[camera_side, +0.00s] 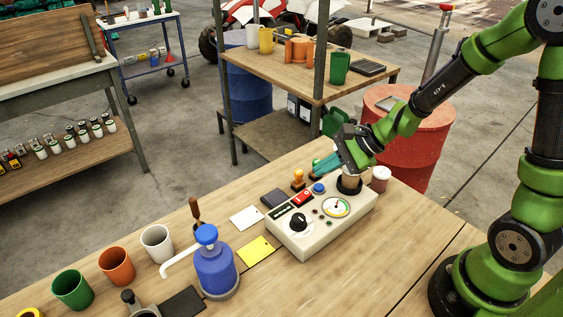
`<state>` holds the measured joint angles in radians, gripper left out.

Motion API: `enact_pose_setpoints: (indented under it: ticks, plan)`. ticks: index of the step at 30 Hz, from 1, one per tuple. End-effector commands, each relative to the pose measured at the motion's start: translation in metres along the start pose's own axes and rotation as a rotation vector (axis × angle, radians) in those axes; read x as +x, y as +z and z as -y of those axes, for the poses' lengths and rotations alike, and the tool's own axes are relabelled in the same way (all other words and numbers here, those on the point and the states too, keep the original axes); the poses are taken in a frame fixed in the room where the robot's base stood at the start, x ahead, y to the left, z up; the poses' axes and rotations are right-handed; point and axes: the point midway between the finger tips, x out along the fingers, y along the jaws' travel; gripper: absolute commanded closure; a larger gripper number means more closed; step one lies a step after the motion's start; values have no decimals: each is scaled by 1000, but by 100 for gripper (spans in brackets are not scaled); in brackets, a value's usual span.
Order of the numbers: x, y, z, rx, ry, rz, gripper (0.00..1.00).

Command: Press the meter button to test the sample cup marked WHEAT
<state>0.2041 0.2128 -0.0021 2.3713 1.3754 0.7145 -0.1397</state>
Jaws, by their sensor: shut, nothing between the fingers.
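The meter (318,226) is a cream box on the wooden bench, with a round dial, a black knob, a red label or switch (302,198) and a blue button (319,188) on top. At its back right corner is a dark round well (349,188) with something tan in it. My gripper (351,171) is shut and empty, low over that well; its tips are hard to make out, and I cannot tell whether they touch anything. A small white cup with a dark reddish top (380,179) stands right of the meter. No WHEAT marking is readable.
A blue pump bottle (215,268), white (157,244), orange (116,266) and green (72,289) cups stand at left. A yellow card (255,251) and white card (245,217) lie by the meter. An orange-topped stamp (298,180) stands behind it.

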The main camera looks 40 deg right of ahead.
Motion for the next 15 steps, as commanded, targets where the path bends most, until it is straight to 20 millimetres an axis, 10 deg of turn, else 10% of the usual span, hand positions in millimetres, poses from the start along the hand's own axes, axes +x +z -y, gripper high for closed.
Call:
enact_pose_setpoints:
  ticks: [15]
  plan:
    - [12, -9, -9, -1, 0, -1, 100]
